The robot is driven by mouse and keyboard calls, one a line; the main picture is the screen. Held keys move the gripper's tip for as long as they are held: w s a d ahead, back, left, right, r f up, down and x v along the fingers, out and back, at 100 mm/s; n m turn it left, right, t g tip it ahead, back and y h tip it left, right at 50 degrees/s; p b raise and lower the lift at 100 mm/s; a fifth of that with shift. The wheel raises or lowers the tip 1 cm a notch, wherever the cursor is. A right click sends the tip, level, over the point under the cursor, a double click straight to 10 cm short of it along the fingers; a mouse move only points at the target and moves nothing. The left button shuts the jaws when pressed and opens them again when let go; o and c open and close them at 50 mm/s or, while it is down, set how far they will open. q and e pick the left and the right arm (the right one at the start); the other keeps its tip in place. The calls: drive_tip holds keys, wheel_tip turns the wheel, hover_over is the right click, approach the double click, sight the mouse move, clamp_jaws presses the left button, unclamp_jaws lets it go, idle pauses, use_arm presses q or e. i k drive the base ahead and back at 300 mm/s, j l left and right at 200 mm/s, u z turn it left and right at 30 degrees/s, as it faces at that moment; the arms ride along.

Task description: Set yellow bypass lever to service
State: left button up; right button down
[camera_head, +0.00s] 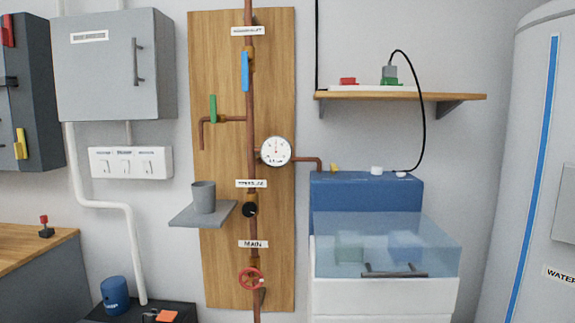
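A yellow lever-like handle (20,143) sits on the front of the dark grey cabinet at the left edge and stands roughly upright. A small yellow part (334,167) is on top of the blue housing, beside the end of the copper pipe. I cannot tell from the picture which of the two is the bypass lever, and no service marking is readable. Neither of my grippers is in view.
A wooden board (220,270) carries a copper pipe with a blue lever (245,71), green lever (213,108), gauge (276,151) and red wheel (251,279). A grey cup (204,197) stands on a small shelf (188,217). A clear cover (440,245) fronts the blue housing (365,190).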

sight(333, 168)
drive_tip(key=i+j+u, duration=0.1)
drive_tip(key=j, duration=0.35)
drive_tip(key=i+j+u, duration=0.1)
drive_tip(key=i+j, duration=0.2)
drive_tip(key=i+j+u, duration=0.1)
drive_tip(key=i+j, duration=0.15)
drive_tip(key=j, duration=0.25)
